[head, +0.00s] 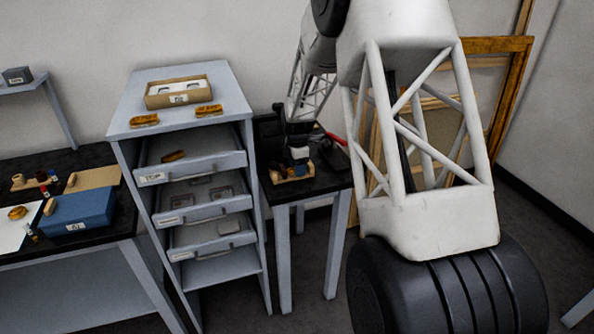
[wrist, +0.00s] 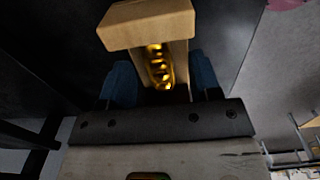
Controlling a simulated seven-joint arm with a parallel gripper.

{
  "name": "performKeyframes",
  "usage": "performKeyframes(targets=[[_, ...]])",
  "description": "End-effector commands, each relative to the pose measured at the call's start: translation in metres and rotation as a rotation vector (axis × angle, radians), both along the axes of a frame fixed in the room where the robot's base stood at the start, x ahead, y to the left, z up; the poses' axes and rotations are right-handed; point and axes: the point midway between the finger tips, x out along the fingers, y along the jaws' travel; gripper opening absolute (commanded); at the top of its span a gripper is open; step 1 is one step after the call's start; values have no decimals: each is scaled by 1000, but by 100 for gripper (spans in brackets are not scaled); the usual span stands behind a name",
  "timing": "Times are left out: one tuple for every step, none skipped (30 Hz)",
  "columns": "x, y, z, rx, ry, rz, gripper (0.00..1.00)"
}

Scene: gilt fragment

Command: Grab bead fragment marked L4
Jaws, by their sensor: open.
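A gold beaded fragment (wrist: 160,68) shows in the wrist view, set in or against a tan wooden piece (wrist: 148,24). No L4 mark is readable on it. My gripper (wrist: 162,78) is open, with one blue finger on each side of the fragment. I cannot tell whether the fingers touch it. In the head view my gripper (head: 299,135) is low over a small wooden tray (head: 293,179) on the dark side table, and the fragment cannot be made out there.
A grey drawer cabinet (head: 190,95) stands left of the side table, its drawers pulled out. Gilt pieces (head: 209,110) and a labelled box (head: 178,92) sit on top; another gilt piece (head: 173,156) lies in the top drawer. A blue box (head: 77,212) is on the left bench.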

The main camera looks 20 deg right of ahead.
Motion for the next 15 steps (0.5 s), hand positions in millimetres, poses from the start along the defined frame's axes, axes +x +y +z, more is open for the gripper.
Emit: performKeyframes(targets=[[0,0,0,0,0,0,57],[0,0,0,0,0,0,57],[0,0,0,0,0,0,51],[0,0,0,0,0,0,47],[0,0,0,0,0,0,42],[0,0,0,0,0,0,36],[0,0,0,0,0,0,31],[0,0,0,0,0,0,27],[0,0,0,0,0,0,21],[0,0,0,0,0,0,16],[0,0,0,0,0,0,12],[0,0,0,0,0,0,5],[0,0,0,0,0,0,4],[0,0,0,0,0,0,4],[0,0,0,0,0,0,4]])
